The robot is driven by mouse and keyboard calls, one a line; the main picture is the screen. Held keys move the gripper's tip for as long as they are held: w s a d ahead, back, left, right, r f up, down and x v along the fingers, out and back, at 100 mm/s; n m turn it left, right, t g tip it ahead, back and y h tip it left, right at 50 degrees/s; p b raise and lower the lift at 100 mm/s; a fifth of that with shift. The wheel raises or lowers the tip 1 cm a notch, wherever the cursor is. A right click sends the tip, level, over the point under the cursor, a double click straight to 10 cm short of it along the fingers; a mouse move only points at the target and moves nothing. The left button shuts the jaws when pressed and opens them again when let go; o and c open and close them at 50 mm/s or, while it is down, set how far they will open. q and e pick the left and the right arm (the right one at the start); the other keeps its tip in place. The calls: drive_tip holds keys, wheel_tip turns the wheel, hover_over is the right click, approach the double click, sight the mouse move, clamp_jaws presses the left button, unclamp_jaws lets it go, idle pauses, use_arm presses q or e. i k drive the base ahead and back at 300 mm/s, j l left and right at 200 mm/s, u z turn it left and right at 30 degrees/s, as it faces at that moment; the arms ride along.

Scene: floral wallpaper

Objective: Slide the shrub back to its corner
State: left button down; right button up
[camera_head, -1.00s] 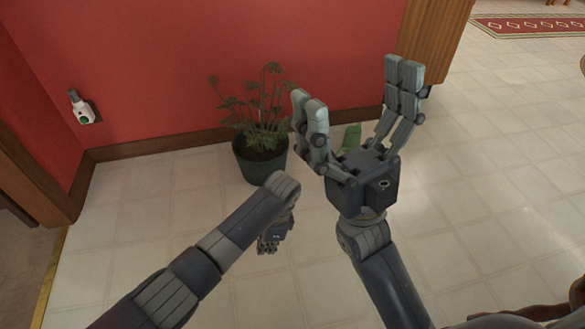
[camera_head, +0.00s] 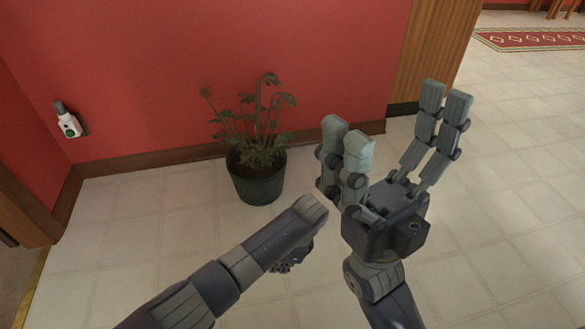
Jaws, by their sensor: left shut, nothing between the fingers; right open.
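The shrub is a leafy green plant (camera_head: 252,130) in a dark round pot (camera_head: 257,185). It stands upright on the tiled floor close to the red wall's baseboard. My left gripper (camera_head: 288,264) is shut and empty, mostly hidden behind its own wrist. It appears in front of the pot, on the near side and slightly right, apart from it. My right gripper (camera_head: 396,120) is open and empty to the right of the plant, with its fingers spread and pointing up. Neither gripper appears to touch the pot or leaves.
A wall outlet with a white plug-in device (camera_head: 68,122) is on the red wall at left, near the corner with wood trim (camera_head: 68,205). Tiled floor (camera_head: 130,220) left of the pot is clear. A wooden wall end (camera_head: 425,50) and red rug (camera_head: 530,38) lie right.

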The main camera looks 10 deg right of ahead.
sight(256, 167)
drive_tip(key=i+l, duration=0.35)
drive_tip(key=i, duration=0.2)
drive_tip(key=i+l, duration=0.35)
drive_tip(key=i, duration=0.2)
drive_tip(key=i+l, duration=0.35)
drive_tip(key=i, duration=0.2)
